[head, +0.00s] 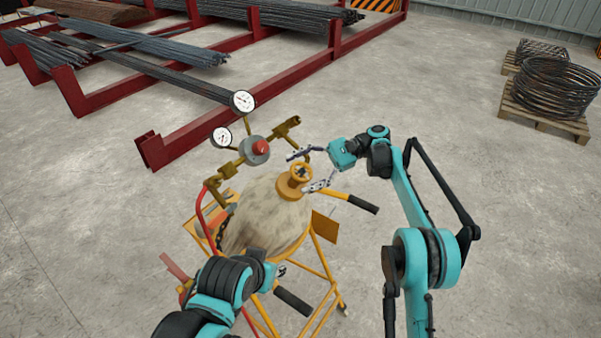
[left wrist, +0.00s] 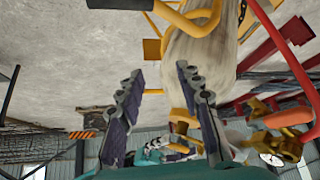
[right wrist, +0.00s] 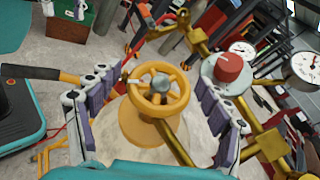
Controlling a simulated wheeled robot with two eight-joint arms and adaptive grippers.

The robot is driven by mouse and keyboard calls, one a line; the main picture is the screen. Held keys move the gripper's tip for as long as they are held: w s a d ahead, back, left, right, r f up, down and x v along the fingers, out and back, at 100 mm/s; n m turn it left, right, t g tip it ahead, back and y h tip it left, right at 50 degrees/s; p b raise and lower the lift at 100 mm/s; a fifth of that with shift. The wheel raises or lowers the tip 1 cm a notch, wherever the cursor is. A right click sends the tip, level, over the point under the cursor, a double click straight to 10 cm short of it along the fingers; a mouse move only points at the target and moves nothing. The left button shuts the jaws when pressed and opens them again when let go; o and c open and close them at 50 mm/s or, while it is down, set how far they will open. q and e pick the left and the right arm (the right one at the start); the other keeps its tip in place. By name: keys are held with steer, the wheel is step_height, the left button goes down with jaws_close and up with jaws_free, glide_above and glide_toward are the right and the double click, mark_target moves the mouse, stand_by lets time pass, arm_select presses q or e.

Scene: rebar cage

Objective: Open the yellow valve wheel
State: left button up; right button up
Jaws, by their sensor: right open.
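The yellow valve wheel (head: 301,174) sits on top of the gas cylinder (head: 265,222). In the right wrist view the wheel (right wrist: 158,90) lies between the fingers of my right gripper (right wrist: 150,78). That gripper, also in the head view (head: 311,170), is open, with one finger on each side of the wheel. I cannot tell whether a finger touches the rim. My left gripper (left wrist: 160,72) is open and empty in the left wrist view, low beside the cylinder. My left arm mostly hides it in the head view.
A regulator with a red knob (head: 260,147) and two gauges (head: 243,101) stands left of the wheel. A yellow cart frame (head: 318,262) with black-gripped handles (head: 362,204) holds the cylinder. Red racks of rebar (head: 240,110) stand behind. A pallet with wire coils (head: 553,90) is at right.

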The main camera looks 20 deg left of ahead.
mark_target(300, 170)
step_height(300, 170, up, 10)
steer(key=shift+f, duration=0.1)
stand_by(0.4)
